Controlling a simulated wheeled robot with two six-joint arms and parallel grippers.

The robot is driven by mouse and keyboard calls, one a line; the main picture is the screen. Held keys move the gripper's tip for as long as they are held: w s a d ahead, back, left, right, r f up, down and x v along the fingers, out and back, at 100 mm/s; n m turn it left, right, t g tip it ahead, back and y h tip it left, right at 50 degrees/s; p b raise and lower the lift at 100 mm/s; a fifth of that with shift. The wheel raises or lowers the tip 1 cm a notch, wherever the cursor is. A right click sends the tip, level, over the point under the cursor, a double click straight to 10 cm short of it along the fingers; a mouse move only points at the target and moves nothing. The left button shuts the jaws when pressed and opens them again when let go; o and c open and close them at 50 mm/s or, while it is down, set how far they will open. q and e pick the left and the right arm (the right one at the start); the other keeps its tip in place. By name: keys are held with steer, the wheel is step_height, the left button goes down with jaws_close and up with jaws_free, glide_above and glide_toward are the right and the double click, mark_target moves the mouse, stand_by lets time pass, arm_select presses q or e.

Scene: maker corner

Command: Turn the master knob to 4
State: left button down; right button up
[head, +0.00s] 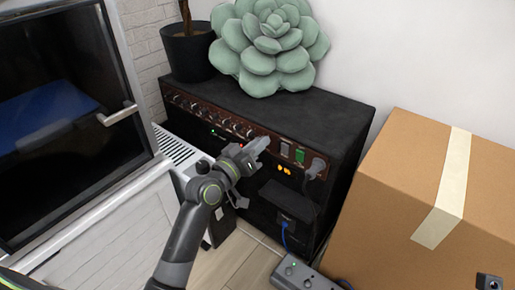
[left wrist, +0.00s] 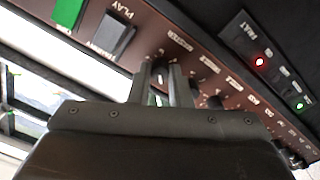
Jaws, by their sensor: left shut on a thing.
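The black amplifier (head: 335,122) stands against the wall, with a brown control panel holding a row of knobs (head: 192,104) along its upper front. My left gripper (head: 260,146) reaches the right part of this row, beside the switches. In the left wrist view its two fingers (left wrist: 167,82) are closed around a knob below a label that seems to read MASTER. The knob is mostly hidden by the fingers, and its pointer setting cannot be read. A small dark part at the lower right edge of the head view may belong to my right arm; no right fingertips can be made out.
A green switch (head: 300,156) and a dark switch (head: 284,149) sit right of the gripper, then a plugged-in jack (head: 317,167). A plush succulent (head: 268,45) and a potted plant (head: 188,50) are on top. A cardboard box (head: 420,195) stands at right, a power strip (head: 300,275) below.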

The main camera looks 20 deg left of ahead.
arm_select(q)
steer(key=shift+f+m+b, duration=0.1)
steer(key=shift+m+b, duration=0.3)
steer(key=shift+m, duration=0.8)
steer(key=c, duration=1.3)
jaws_free()
steer(key=shift+c, duration=0.2)
steer(key=shift+s, duration=0.1)
steer(key=p+v, duration=0.2)
steer(key=v, duration=1.5)
